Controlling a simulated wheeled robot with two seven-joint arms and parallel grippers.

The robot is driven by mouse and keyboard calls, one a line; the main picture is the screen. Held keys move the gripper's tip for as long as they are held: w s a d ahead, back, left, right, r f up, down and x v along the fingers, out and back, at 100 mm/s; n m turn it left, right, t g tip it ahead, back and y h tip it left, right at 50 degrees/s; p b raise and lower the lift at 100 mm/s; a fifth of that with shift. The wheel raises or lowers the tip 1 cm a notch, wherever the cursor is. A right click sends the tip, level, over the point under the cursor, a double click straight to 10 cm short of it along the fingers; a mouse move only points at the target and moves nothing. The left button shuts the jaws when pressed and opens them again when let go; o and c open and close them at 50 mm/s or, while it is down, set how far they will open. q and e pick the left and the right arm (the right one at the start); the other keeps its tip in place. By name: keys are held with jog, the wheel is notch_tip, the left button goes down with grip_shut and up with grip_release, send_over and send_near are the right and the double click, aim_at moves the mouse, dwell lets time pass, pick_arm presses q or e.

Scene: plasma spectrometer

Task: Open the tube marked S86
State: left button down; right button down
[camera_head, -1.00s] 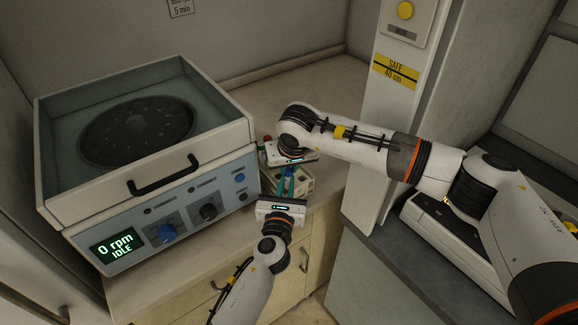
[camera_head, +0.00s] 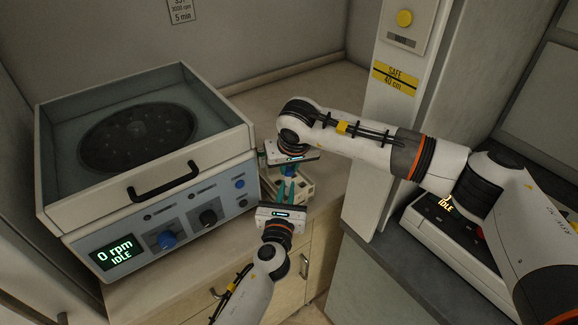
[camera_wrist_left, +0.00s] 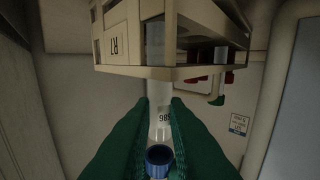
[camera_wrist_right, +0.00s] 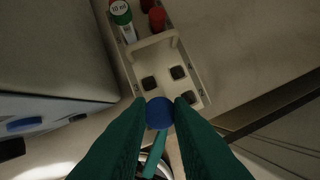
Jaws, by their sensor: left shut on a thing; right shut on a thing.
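In the head view my left gripper (camera_head: 287,190) comes from the front. A blue cap (camera_wrist_left: 158,156) shows at the tube's top end; I cannot tell whether it is still seated. My right gripper (camera_head: 289,171), above the left one, is shut on the blue cap, which also shows in the right wrist view (camera_wrist_right: 160,112). The lower tube is partly hidden by the rack.
The rack holds red- and green-capped tubes (camera_wrist_right: 122,14) and has empty slots. Clear counter (camera_head: 300,95) lies behind.

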aim_at(289, 171)
notch_tip(289, 171, up, 4)
jog(key=shift+f, duration=0.2)
pick_arm(q)
jog(key=c, duration=1.3)
grip_release()
jog(key=shift+c, duration=0.2)
